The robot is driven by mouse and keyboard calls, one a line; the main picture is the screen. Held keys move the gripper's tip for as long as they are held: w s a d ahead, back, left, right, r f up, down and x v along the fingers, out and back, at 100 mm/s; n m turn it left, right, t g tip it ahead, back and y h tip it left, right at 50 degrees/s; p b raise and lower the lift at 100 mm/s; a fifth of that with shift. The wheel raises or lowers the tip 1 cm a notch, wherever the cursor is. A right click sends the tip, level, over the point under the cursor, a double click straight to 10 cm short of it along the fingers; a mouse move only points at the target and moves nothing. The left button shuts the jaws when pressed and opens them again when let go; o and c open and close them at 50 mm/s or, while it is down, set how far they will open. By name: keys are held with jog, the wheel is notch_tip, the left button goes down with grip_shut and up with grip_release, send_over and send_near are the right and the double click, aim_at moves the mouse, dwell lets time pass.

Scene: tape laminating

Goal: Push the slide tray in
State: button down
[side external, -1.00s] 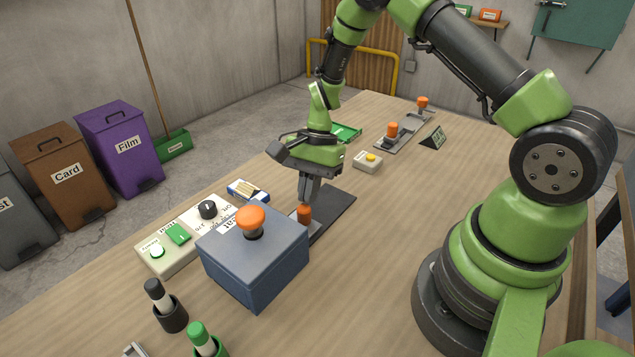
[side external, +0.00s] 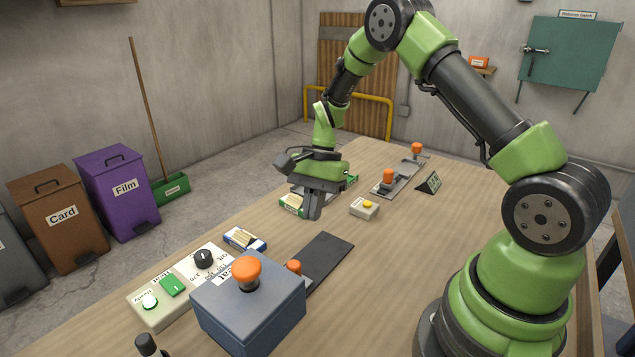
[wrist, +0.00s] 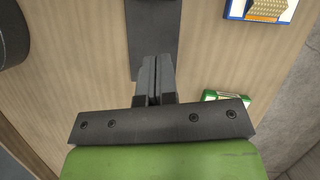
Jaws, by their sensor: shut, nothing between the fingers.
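The slide tray's orange knob (side external: 294,267) sits close against the blue-grey box (side external: 247,315), which partly hides it and the tray under it. A dark grey flat rail (side external: 328,256) runs out from the box, bare along its far part. The rail also shows in the wrist view (wrist: 152,30). My gripper (side external: 312,216) is shut and empty, its fingers pointing down. In the side view it is raised above the table, apart from the knob. In the wrist view the fingertips (wrist: 154,60) overlap the rail's end.
An orange knob (side external: 247,268) tops the box. A control panel (side external: 165,287) and a blue carton (side external: 244,239) lie to the left. A green carton (side external: 292,202), a yellow-button unit (side external: 364,208) and an orange-handled device (side external: 388,178) lie farther back. The table right of the rail is clear.

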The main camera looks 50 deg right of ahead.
aim_at(294, 263)
jog(key=v, duration=0.4)
jog(key=shift+r, duration=0.25)
jog(key=c, duration=1.6)
grip_release()
jog(key=shift+r, duration=0.2)
jog(key=o, duration=0.7)
jog(key=a, duration=0.1)
jog(key=s+a+f, duration=0.1)
jog(key=a, duration=0.3)
jog(key=shift+s+a+f, duration=0.2)
jog(key=shift+a, duration=0.05)
jog(key=x, duration=1)
jog(key=shift+a, duration=0.1)
